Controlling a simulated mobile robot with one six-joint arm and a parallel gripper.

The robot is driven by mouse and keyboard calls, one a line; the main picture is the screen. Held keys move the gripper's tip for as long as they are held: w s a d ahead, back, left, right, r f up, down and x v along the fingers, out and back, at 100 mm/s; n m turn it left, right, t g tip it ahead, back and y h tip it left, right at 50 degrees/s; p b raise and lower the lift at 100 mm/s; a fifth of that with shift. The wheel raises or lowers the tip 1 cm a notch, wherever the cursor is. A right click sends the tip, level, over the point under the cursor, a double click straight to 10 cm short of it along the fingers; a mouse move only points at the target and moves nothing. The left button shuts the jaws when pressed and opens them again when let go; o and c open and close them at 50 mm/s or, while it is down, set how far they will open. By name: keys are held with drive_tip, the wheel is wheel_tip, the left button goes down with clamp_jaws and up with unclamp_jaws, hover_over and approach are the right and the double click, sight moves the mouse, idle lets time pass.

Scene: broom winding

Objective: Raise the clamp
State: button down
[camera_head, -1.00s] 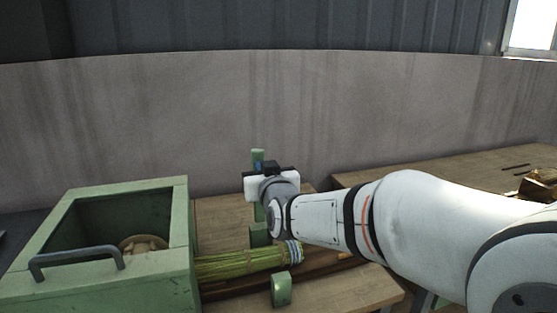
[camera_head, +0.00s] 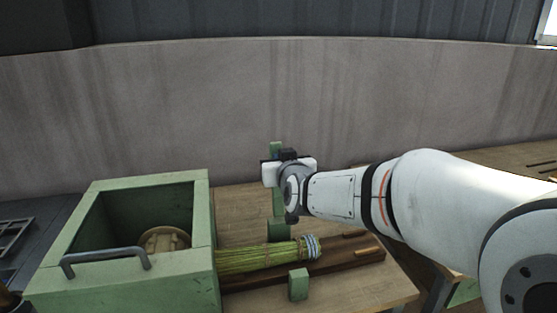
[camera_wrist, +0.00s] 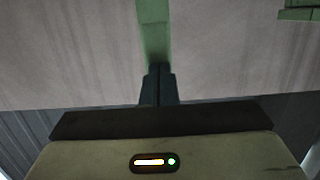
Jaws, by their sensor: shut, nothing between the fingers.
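The green clamp shows in the head view as an upright bar (camera_head: 278,201) with a green block (camera_head: 281,229) at its foot and a shorter green post (camera_head: 298,284) in front. A bundle of green-yellow broom straw (camera_head: 262,257) lies between block and post, its right end wound with pale blue bands. My gripper (camera_wrist: 159,72) is shut, its dark fingers together at the end of a green bar in the wrist view. I cannot tell whether they touch it. In the head view my wrist (camera_head: 290,180) hides the fingers and part of the bar.
A green open-topped box (camera_head: 130,283) with a grey handle (camera_head: 105,258) stands at the left, with a round wooden piece (camera_head: 165,240) inside. The wooden bench (camera_head: 360,292) has bare room at the front right. A grey wall (camera_head: 180,115) stands behind.

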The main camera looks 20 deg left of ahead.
drive_tip(key=v, duration=1.4)
drive_tip(key=s+d+f+m+g+h+p, duration=0.25)
drive_tip(key=d+g+h+p, duration=0.35)
drive_tip(key=d, duration=1)
drive_tip(key=s+d+f+m+g+h+p, duration=0.2)
drive_tip(key=s+d+p, duration=0.4)
drive_tip(key=s+d, duration=0.6)
drive_tip(key=d+m+g+h, duration=0.1)
drive_tip(key=d+m+g, duration=0.1)
drive_tip(key=shift+f+g, duration=0.3)
drive_tip(key=shift+f, duration=0.1)
